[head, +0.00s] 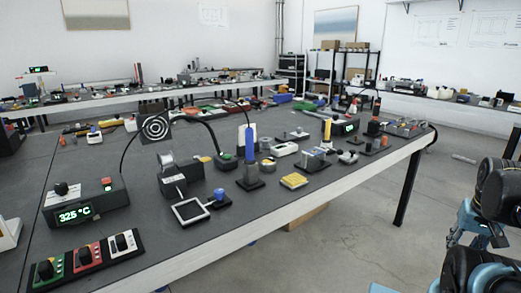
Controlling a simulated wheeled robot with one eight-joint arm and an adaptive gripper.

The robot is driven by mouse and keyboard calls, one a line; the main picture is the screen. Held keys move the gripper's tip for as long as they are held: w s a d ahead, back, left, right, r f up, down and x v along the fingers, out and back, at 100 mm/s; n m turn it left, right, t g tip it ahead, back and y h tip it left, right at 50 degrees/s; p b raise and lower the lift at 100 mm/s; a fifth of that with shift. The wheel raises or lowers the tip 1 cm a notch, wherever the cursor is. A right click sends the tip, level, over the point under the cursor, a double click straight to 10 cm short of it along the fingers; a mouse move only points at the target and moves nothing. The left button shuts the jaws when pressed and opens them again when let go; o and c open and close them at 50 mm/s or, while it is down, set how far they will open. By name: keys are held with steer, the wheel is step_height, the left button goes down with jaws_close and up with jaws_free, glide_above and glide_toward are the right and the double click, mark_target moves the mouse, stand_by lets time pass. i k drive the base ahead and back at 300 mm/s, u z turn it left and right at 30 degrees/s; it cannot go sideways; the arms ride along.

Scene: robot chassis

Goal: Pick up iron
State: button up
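The iron appears to be one of the upright soldering irons on the dark workbench (130,225). One with a blue handle (250,140) stands upright in a grey holder (250,174) near the front edge. A yellow-handled one (327,130) stands farther back to the right. A third upright tool (376,107) with a dark and orange handle is at the far right. I cannot tell which one is meant. My arm is at the right edge, away from the bench. What seems to be my gripper (470,224) is there, partly cut off and apart from every iron; its fingers are unclear.
A black station (85,206) reading 325 °C, a switch panel (90,254) and a small square tray (190,211) are at the front left. A yellow sponge (294,181) lies right of the blue iron. The floor (330,245) before the bench is mostly clear.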

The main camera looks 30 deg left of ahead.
mark_target(250, 160)
steer(key=u, duration=2.5)
